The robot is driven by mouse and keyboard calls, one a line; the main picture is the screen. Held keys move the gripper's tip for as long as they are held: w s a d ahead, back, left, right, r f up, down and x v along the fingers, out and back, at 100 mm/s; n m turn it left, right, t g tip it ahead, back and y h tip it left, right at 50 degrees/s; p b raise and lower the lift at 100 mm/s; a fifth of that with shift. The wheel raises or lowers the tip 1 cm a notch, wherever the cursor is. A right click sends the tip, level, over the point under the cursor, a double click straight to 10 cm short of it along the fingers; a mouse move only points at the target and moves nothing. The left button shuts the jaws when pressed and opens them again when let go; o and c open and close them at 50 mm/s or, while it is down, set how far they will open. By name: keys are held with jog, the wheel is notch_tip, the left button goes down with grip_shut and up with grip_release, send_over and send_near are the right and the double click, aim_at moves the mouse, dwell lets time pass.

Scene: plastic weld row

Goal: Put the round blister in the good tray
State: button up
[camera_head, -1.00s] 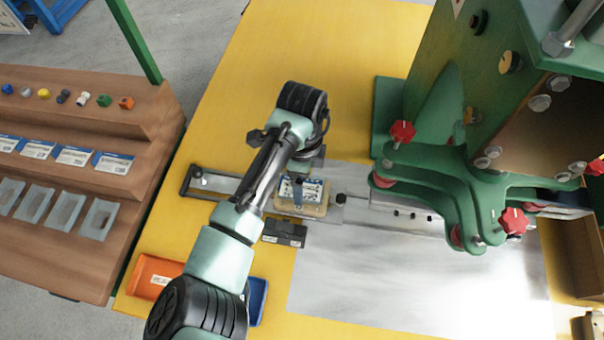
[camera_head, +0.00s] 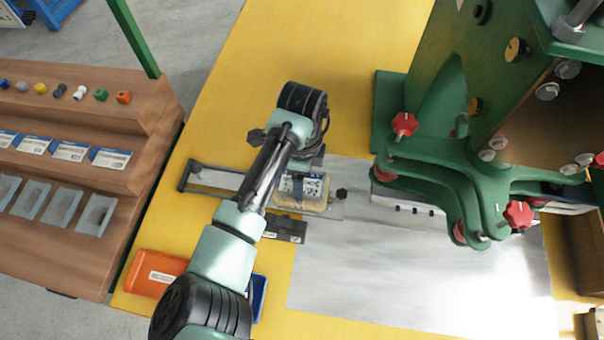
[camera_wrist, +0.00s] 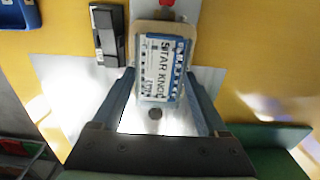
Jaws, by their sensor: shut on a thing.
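A white and blue blister card printed "STAR KNOB" (camera_wrist: 163,68) lies over a tan holder (camera_wrist: 158,28) in the wrist view. In the head view the card (camera_head: 310,187) lies at the tan holder on the metal slide. My gripper (camera_wrist: 159,78) has its fingers at the card's two long sides and is shut on it. In the head view my gripper (camera_head: 297,180) is above the holder and partly hidden by my arm. The card's blister shape is not clear. An orange tray (camera_head: 150,272) and a partly hidden blue tray (camera_head: 259,297) are at the lower left; I cannot tell which is the good tray.
A green press (camera_head: 440,170) with red knobs stands close on the right. A dark block (camera_head: 286,230) sits just below the holder. A wooden rack (camera_head: 100,185) with cards, clear blisters and coloured knobs is on the left. The upper yellow table (camera_head: 330,40) is clear.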

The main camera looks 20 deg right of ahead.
jog(key=shift+r+p, duration=2.15)
jog(key=shift+r, duration=0.15)
jog(key=shift+r+p, duration=2.35)
jog(key=shift+r, duration=0.1)
